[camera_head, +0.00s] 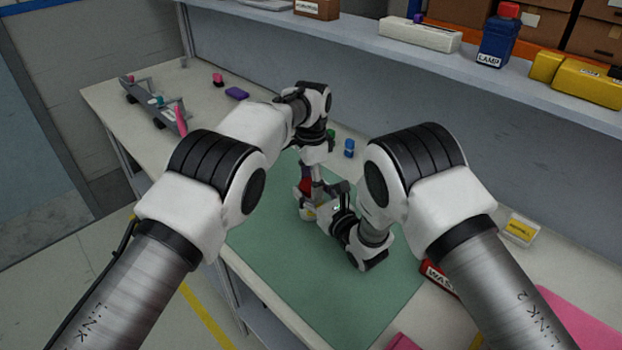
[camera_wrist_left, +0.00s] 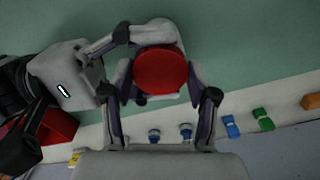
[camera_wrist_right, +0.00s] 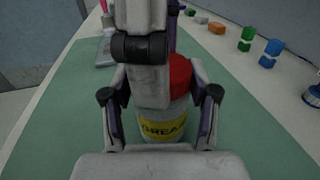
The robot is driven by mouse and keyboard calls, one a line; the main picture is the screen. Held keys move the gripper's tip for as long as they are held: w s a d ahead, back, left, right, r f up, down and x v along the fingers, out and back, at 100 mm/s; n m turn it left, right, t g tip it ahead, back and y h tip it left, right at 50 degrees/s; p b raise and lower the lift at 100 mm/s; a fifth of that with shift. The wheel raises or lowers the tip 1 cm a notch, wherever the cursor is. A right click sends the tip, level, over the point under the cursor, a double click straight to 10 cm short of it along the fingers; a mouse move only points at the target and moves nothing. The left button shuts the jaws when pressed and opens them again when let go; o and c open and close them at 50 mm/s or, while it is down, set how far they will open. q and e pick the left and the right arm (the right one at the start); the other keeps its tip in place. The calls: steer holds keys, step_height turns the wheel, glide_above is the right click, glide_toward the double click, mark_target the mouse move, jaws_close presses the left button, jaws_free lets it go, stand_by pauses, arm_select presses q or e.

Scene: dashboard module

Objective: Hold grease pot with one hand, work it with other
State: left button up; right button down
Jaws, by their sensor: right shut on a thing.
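The grease pot (camera_wrist_right: 165,129) is a pale round pot with a yellow label and a red lid (camera_wrist_left: 161,71). It is upright at the green mat (camera_head: 290,282); in the head view the arms partly hide it. My right gripper (camera_wrist_right: 160,112) is shut on the pot's body, a finger on each side. My left gripper (camera_wrist_left: 160,88) points down from above, its fingers open on either side of the red lid, with slim gaps showing. In the right wrist view the left gripper (camera_wrist_right: 145,60) covers part of the lid.
Small blue (camera_head: 349,148) and green pieces stand behind the mat. A purple block (camera_head: 237,93) and a grey rack (camera_head: 150,105) are at the far left. A yellow-labelled box (camera_head: 520,229) is at right. A shelf (camera_head: 365,45) runs along the back.

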arm_select(q)
steer(key=c, duration=0.3)
steer(key=n, duration=0.6)
steer(key=shift+n, duration=0.3)
steer(key=o, duration=1.3)
